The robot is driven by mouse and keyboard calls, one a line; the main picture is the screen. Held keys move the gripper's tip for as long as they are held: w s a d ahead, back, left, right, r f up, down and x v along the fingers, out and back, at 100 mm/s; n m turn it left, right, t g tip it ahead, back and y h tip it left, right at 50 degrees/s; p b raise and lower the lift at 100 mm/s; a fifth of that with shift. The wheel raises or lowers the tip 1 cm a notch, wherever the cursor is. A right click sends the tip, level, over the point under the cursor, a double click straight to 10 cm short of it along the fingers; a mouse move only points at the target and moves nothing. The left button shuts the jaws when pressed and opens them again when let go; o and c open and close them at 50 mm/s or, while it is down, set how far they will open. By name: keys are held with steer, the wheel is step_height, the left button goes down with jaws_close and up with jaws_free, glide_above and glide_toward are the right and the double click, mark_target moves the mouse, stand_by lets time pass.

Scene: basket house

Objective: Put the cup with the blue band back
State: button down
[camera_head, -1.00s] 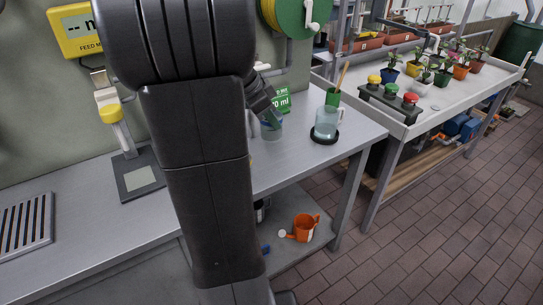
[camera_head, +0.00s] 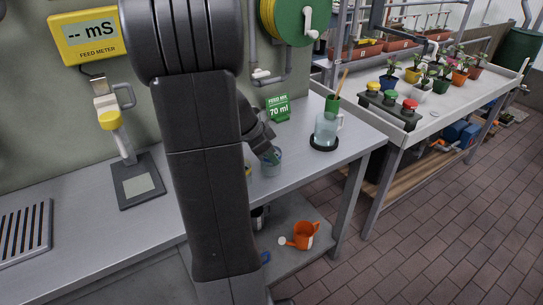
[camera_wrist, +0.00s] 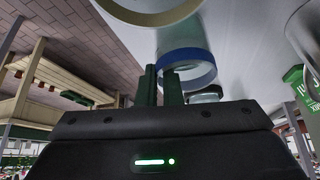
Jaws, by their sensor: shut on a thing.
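The cup with the blue band (camera_head: 271,167) is a clear cup near the front of the grey bench, right of my arm. My gripper (camera_head: 268,152) reaches it from the upper left and is shut on it. In the wrist view the blue band (camera_wrist: 206,61) shows as a ring just beyond my gripper's fingers (camera_wrist: 161,84). I cannot tell whether the cup touches the bench. A yellow-marked thing (camera_head: 248,169) is mostly hidden behind my arm.
A clear jug (camera_head: 325,130) stands on a round black pad right of the cup. A green sign reading 70 ml (camera_head: 278,108) stands behind. A scale (camera_head: 138,182) is at left. An orange watering can (camera_head: 302,236) is on the lower shelf.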

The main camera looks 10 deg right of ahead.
steer(key=shift+f, duration=0.15)
steer(key=c, duration=1.6)
jaws_free()
steer(key=shift+a+r, duration=0.1)
steer(key=shift+r, duration=0.25)
steer(key=v, duration=1.1)
steer(key=shift+a+r, duration=0.1)
steer(key=shift+r, duration=0.2)
steer(key=x, duration=1.3)
steer(key=shift+a+f+b, duration=0.1)
steer(key=shift+a+b, duration=0.1)
steer(key=shift+b, duration=0.1)
steer(key=shift+a+r+p, duration=0.1)
steer(key=shift+r+p, duration=0.25)
steer(key=shift+r, duration=1.85)
